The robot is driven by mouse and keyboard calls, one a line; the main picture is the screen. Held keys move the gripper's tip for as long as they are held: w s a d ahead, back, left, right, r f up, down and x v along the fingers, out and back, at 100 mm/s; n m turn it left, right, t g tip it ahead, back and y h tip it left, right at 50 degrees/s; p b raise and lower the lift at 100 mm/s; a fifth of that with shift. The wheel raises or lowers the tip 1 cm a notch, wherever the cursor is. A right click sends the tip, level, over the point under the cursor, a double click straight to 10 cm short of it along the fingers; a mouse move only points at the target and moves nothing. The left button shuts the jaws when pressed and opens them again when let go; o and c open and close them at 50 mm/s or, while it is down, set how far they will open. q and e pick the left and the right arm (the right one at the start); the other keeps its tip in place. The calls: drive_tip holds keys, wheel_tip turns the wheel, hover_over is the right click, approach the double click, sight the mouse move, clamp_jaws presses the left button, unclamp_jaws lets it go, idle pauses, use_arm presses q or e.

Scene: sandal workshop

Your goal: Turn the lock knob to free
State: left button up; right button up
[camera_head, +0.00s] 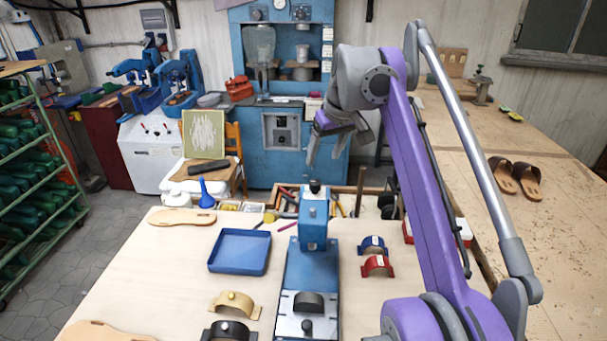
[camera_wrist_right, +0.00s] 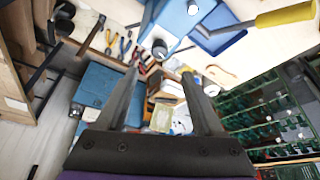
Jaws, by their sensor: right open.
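A blue press-like fixture (camera_head: 312,262) stands on the workbench, with a dark knob (camera_head: 315,186) on top of its upright post. A second small black knob (camera_head: 306,326) sits on the silver plate at its near end. I cannot tell which one is the lock knob, or its turn position. My right gripper (camera_head: 336,150) is raised beyond and above the post, clear of the fixture. In the right wrist view its two fingers (camera_wrist_right: 161,72) are spread with nothing between them; part of the blue fixture (camera_wrist_right: 173,25) shows past them. My left gripper is not in view.
On the workbench (camera_head: 170,262), a blue tray (camera_head: 239,251) lies left of the fixture. Blue (camera_head: 373,245) and red (camera_head: 377,266) arched pieces lie right of it, tan (camera_head: 234,305) and black (camera_head: 230,331) ones left. A tool rack (camera_head: 272,199) lines the far edge.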

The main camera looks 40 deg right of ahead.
sight(315, 182)
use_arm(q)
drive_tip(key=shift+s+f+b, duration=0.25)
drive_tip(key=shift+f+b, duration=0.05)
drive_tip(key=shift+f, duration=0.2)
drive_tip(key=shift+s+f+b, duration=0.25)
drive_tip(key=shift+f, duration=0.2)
use_arm(e)
drive_tip(key=x, duration=1)
drive_tip(key=shift+d, duration=0.1)
clamp_jaws()
